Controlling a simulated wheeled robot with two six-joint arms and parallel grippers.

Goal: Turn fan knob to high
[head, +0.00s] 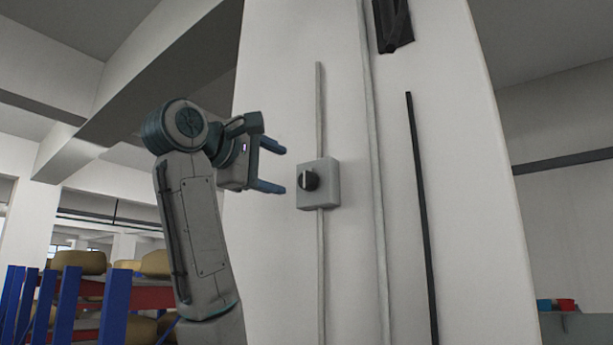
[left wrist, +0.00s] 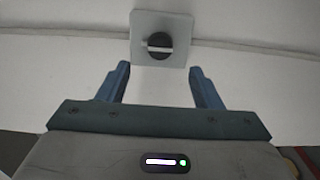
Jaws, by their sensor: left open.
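The fan knob (head: 309,181) is a small black round knob with a light pointer bar, on a grey wall box (head: 328,184) fixed to a white pillar. It also shows in the left wrist view (left wrist: 158,46), where its light bar lies about level across the picture. My left gripper (head: 279,168) is open and empty, just left of the box in the head view. In the left wrist view its two blue fingertips (left wrist: 162,75) point toward the knob, one to each side and short of it. They appear apart from the knob. My right gripper is not in view.
A thin conduit (head: 320,110) runs up and down from the box. A pale pipe (head: 373,150) and a black strip (head: 421,210) run along the pillar to its right. Blue and red racks (head: 110,310) stand at the lower left. The space around the box is clear.

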